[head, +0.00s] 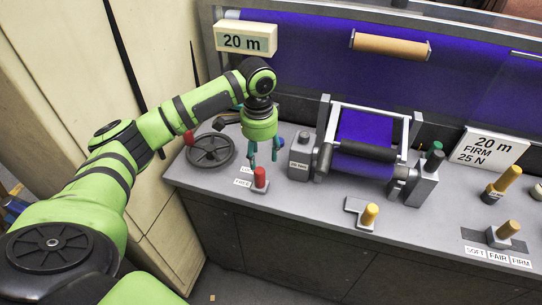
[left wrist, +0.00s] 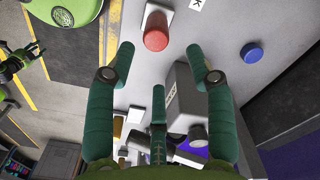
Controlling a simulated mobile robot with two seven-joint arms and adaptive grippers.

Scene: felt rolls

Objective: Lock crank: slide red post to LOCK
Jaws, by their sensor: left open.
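The red post (head: 260,177) stands upright on a small grey block at the front left of the grey bench. Small white labels (head: 243,183) lie beside it; I cannot read them for sure in the head view. In the left wrist view the red post (left wrist: 156,38) shows near the top middle, with part of a label ending in K (left wrist: 197,5) to its right. My left gripper (head: 264,160) points down, open and empty, just above and behind the post. In the left wrist view its fingers (left wrist: 159,52) are spread on either side of the post, apart from it. What looks like my right gripper (left wrist: 22,58) shows far left there.
A black handwheel (head: 210,150) lies left of the post. A grey block (head: 300,157) and a roller with purple felt (head: 362,140) stand to the right. A yellow post (head: 369,214) is at the front. A blue button (left wrist: 252,52) is close to the left gripper.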

